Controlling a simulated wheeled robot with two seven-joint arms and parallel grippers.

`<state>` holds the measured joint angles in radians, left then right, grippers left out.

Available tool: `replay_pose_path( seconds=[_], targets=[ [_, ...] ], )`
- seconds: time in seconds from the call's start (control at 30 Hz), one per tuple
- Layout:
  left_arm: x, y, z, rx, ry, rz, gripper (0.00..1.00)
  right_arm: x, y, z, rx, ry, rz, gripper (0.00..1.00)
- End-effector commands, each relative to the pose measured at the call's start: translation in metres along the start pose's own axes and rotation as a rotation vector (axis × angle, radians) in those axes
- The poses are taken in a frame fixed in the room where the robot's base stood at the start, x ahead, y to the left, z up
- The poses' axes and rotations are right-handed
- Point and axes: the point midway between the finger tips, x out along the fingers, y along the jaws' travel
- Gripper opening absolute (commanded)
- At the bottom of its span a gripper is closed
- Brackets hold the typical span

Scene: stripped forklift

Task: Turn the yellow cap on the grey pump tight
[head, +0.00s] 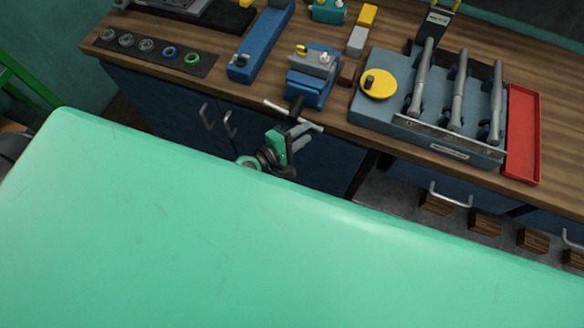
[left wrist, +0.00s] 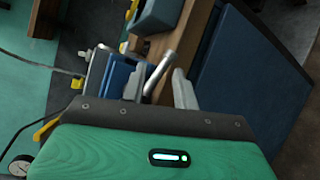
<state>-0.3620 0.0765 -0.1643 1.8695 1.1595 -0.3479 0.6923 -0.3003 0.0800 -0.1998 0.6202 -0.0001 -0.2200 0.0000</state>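The grey pump (head: 318,64) sits in the blue vise (head: 309,90) at the bench's front edge. The yellow cap (head: 301,50) is on its left part, beside a silver fitting (head: 324,58). I cannot tell how tight the cap is. My left gripper (head: 304,134) is below and in front of the vise, near its T-bar handle (head: 293,115). In the left wrist view its fingers (left wrist: 160,88) are apart, with the silver handle bar (left wrist: 162,68) showing between them; contact is not clear. The yellow cap also shows there (left wrist: 77,84). My right gripper is not in view.
A grey-blue tray (head: 385,113) with several metal cylinders and a yellow disc (head: 378,84) stands right of the vise, beside a red tray (head: 522,135). A long blue block (head: 262,42) and a strip of rings (head: 155,50) lie left. Drawer handles (head: 228,122) project below the bench.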

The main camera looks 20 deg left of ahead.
Motion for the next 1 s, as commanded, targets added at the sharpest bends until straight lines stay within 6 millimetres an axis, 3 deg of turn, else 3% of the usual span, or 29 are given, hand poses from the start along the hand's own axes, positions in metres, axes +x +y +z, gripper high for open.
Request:
replay_pose_path(
  seconds=[0.6,0.8,1.0],
  targets=[
    [0.003,-0.12,-0.037,0.237,0.052,-0.215,0.3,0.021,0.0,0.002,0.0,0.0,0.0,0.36],
    [0.0,-0.148,-0.046,0.289,0.061,-0.265,0.3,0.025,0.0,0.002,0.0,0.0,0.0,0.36],
    [-0.001,-0.161,-0.05,0.315,0.064,-0.289,0.3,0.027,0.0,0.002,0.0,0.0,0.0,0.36]
  ],
)
